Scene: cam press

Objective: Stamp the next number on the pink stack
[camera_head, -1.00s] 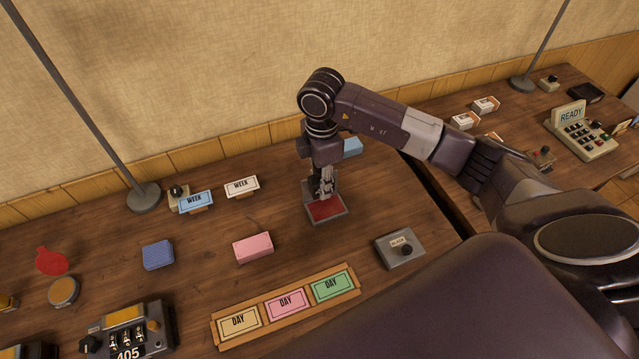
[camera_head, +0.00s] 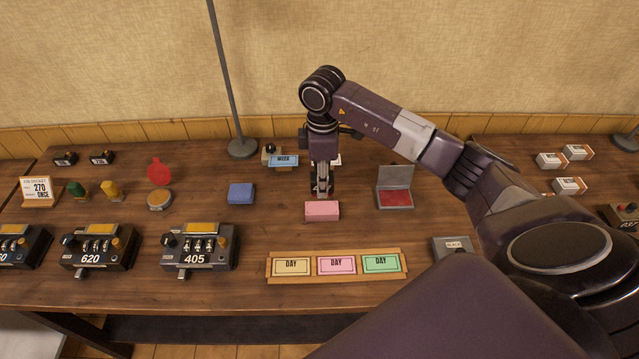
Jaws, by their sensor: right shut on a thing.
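The pink stack (camera_head: 322,211) is a small pink block on the wooden table, near the middle of the head view. My right gripper (camera_head: 322,190) points straight down just behind it in the picture and is shut on a small dark thing, apparently a stamp, mostly hidden by the fingers. I cannot tell whether it touches the stack. An open ink pad (camera_head: 394,197) with a red surface lies to the right. Number machines reading 405 (camera_head: 199,250) and 620 (camera_head: 98,251) stand at the left. My left gripper is out of view.
A wooden tray (camera_head: 275,279) with tan, pink and green DAY cards lies in front. A blue block (camera_head: 241,193) is left of the stack. A sign (camera_head: 39,191) reads 270 ONCE. A grey box labelled BLACK (camera_head: 452,247) sits right. A pole (camera_head: 240,148) stands behind.

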